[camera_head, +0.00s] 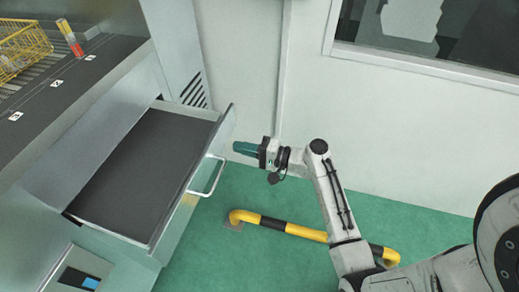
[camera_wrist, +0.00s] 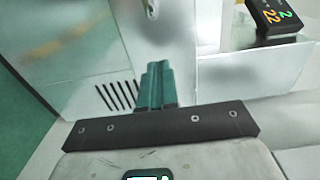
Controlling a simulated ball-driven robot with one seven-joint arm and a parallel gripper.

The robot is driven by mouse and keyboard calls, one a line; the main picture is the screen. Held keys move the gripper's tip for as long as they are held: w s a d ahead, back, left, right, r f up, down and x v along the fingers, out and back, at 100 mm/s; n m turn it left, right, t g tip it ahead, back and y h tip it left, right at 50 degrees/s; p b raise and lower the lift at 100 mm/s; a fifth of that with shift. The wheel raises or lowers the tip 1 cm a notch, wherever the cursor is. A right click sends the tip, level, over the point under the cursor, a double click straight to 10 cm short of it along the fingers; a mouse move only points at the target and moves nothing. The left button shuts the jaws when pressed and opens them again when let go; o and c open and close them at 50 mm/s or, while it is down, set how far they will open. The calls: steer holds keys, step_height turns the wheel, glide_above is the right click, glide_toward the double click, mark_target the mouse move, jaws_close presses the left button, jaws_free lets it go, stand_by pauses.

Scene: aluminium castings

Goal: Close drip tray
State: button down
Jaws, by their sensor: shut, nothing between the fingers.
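The drip tray (camera_head: 148,165) is a wide grey drawer with a dark bottom, pulled out from the pale machine in the head view. Its front panel (camera_head: 222,128) carries a white bar handle (camera_head: 209,178). My gripper (camera_head: 236,147), with green fingers, is just right of the front panel's far end, above the handle. I cannot tell whether it touches the panel. In the wrist view my gripper (camera_wrist: 157,72) is shut and empty, in front of pale metal surfaces.
A yellow and black floor rail (camera_head: 270,222) runs below my arm. A white wall with a window is behind. Green floor is clear between tray and rail.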

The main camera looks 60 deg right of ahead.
mark_target(159, 133)
steer(key=shift+x, duration=1.95)
steer(key=b+x, duration=0.3)
steer(key=x, duration=0.5)
steer(key=b+x, duration=0.4)
steer(key=x, duration=0.4)
steer(key=b+x, duration=0.3)
steer(key=x, duration=0.5)
steer(key=shift+f, duration=0.3)
steer(key=shift+w+a+r+b, duration=0.1)
steer(key=shift+w+b, duration=0.1)
steer(key=shift+w, duration=0.1)
steer(key=shift+w+a+r+b, duration=0.1)
steer(key=shift+w+a+b, duration=0.1)
steer(key=shift+w, duration=0.15)
steer(key=shift+r, duration=0.2)
